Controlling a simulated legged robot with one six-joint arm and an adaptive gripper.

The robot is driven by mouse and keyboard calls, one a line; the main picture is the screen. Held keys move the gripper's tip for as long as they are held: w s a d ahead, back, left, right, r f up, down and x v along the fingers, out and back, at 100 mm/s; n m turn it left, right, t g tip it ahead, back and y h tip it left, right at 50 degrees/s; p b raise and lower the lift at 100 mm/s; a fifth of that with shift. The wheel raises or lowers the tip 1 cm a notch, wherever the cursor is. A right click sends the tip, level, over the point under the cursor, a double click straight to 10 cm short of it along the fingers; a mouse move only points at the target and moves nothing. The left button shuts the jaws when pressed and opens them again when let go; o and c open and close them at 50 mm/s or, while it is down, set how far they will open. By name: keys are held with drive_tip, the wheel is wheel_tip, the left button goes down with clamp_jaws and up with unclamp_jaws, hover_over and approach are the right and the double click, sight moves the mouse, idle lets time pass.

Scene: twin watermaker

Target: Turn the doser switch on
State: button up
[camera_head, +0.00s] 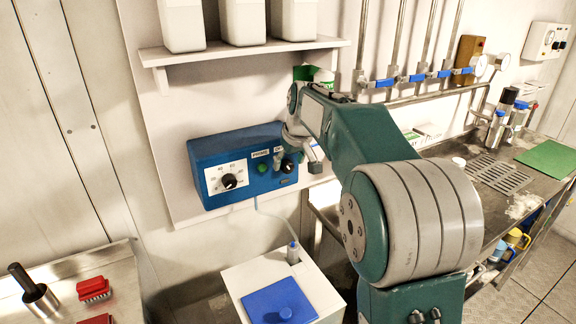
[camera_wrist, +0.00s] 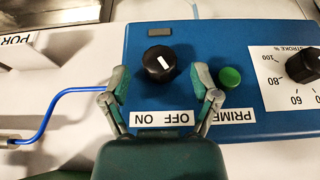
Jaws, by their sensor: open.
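The doser is a blue box (camera_head: 215,152) on the wall panel, and its blue face (camera_wrist: 205,50) fills much of the wrist view. The doser switch (camera_wrist: 160,64) is a round black knob with a white mark slanting toward the lower right, on the OFF label's side. The OFF and ON labels (camera_wrist: 163,117) appear upside down. In the head view the knob (camera_head: 288,166) is partly behind my gripper (camera_head: 300,155). In the wrist view my gripper (camera_wrist: 168,84) is open, its fingers on either side of the knob with gaps, not touching it.
A green PRIME button (camera_wrist: 230,77) is close to the right finger. A stroke dial (camera_head: 229,181) is farther along the box. A blue tube (camera_wrist: 50,112) runs near the left finger. A shelf (camera_head: 240,50) with white containers is above; a white tank (camera_head: 320,290) with a blue lid is below.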

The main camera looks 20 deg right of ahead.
drive_tip(key=shift+w+a+f, duration=0.1)
drive_tip(key=shift+w+f, duration=0.15)
drive_tip(key=shift+f, duration=0.45)
clamp_jaws()
drive_tip(key=shift+y, duration=0.3)
drive_tip(key=y, duration=0.3)
drive_tip(key=m+g+y, duration=0.1)
drive_tip(key=y, duration=0.1)
drive_tip(key=shift+d+f, duration=0.2)
drive_tip(key=shift+d, duration=0.15)
drive_tip(key=y, duration=0.2)
drive_tip(key=m+y, duration=0.1)
drive_tip(key=y, duration=0.2)
drive_tip(key=shift+w+d+f+m, duration=0.1)
drive_tip(key=shift+f+m, duration=0.05)
drive_tip(key=shift+m, duration=0.15)
drive_tip(key=shift+y, duration=0.4)
